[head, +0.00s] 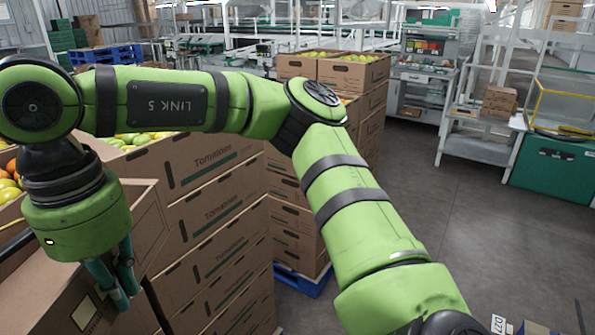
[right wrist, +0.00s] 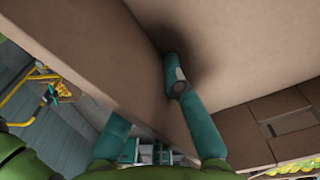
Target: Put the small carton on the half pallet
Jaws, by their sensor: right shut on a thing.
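My right gripper (head: 115,285) hangs at the lower left of the head view, its teal fingers pointing down. It is shut on a brown carton (head: 40,285) with a pale label, which I take to be the small carton; the picture's edge cuts it off. In the right wrist view the fingers (right wrist: 148,112) sit on either side of a cardboard wall of the carton (right wrist: 95,60). Whether its underside rests on anything is hidden. A blue pallet (head: 303,282) shows under a tall carton stack; I cannot tell whether it is the half pallet. My left gripper is out of view.
Tall stacks of tomato cartons (head: 215,212) stand close beside my right gripper. More cartons (head: 355,72) stand behind. A shelf with small boxes (head: 499,103) and a green cabinet (head: 550,170) stand at the right. The grey floor (head: 455,225) between is clear.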

